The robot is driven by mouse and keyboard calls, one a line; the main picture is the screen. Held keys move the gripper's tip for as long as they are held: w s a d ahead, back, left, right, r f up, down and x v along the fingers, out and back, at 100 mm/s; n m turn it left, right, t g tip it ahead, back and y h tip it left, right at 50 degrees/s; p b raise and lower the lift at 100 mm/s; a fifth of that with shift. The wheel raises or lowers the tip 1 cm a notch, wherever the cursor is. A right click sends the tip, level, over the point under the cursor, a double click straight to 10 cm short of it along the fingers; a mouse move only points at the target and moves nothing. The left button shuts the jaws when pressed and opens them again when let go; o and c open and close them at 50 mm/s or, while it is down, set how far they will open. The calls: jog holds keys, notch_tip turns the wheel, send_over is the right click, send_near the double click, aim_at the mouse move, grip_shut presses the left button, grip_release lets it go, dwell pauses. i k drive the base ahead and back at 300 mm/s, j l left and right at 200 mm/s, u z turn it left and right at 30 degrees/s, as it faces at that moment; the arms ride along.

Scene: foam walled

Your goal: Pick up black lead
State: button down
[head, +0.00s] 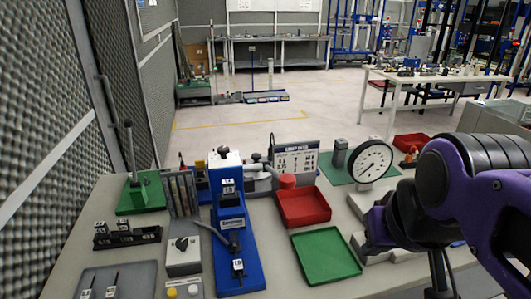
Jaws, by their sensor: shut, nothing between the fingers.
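My purple and black arm comes in from the right and bends over the right part of the bench. What looks like my gripper (438,290), dark and thin, hangs below the wrist at the bottom edge, partly cut off. It is shut and holds nothing that I can see. I cannot pick out the black lead with certainty; a thin dark cable-like line beside my gripper may be part of my arm. My arm hides some of the bench behind it.
The grey bench holds a red tray (303,207), a green tray (326,256), a blue press fixture (238,272), a round dial gauge (372,161), a green-based lever stand (141,194) and a switch box (184,257). Pale blocks lie beside my wrist. A grey foam wall stands left; open floor lies beyond.

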aim_at(238, 267)
jog(key=u, duration=0.95)
jog(key=k+u, duration=0.1)
